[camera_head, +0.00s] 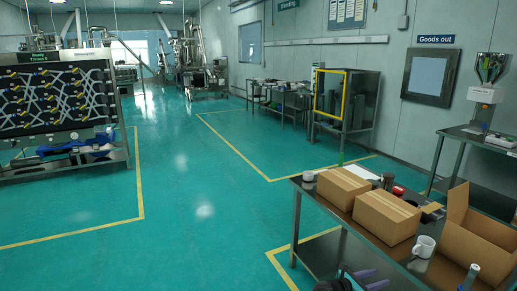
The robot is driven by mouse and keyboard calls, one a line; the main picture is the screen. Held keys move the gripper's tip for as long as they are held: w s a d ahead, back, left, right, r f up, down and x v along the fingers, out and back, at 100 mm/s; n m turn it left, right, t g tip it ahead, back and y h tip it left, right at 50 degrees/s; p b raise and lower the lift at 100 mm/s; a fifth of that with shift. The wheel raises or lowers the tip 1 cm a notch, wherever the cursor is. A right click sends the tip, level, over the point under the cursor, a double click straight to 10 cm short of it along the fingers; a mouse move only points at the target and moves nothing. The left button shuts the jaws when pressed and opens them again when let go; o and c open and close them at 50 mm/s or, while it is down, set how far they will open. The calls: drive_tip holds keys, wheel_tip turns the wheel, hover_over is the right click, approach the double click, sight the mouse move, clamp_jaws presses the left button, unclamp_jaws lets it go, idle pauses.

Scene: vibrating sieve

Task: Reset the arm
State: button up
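What looks like my gripper (372,279) shows at the bottom edge of the head view, right of centre. A dark rounded part (338,283) sits to its left, with two purple-grey finger-like parts pointing right. Most of my arm is cut off by the frame edge. The gripper appears in front of the near side of the metal table. I cannot tell the gap between the fingers or whether anything is between them.
The metal table (318,236) holds two closed boxes (343,187) (387,217), an open box (478,241), a white mug (423,246) and a small bottle (470,277). A rack (60,110) stands left. A yellow-framed cabinet (345,100) stands behind. The green floor (200,205) is clear.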

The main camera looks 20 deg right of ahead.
drive_tip(key=s+a+f+m+y, duration=0.1)
drive_tip(key=a+f+m+y, duration=0.15)
drive_tip(key=a+f, duration=1)
drive_tip(key=s+a+f+m+y, duration=0.15)
drive_tip(key=a+f+y, duration=0.25)
drive_tip(key=a+f, duration=0.9)
drive_tip(key=s+a+f+m+g+y, duration=0.2)
drive_tip(key=s+a+m+y, duration=0.3)
drive_tip(key=a, duration=0.9)
drive_tip(key=s+a+f+m+g+y, duration=0.2)
drive_tip(key=s+a+f+m+y, duration=0.1)
drive_tip(key=s+a+m, duration=0.6)
drive_tip(key=s+a+y, duration=0.1)
drive_tip(key=s+a, duration=0.2)
drive_tip(key=a, duration=0.2)
drive_tip(key=shift+g+y, duration=0.35)
drive_tip(key=shift+g, duration=0.05)
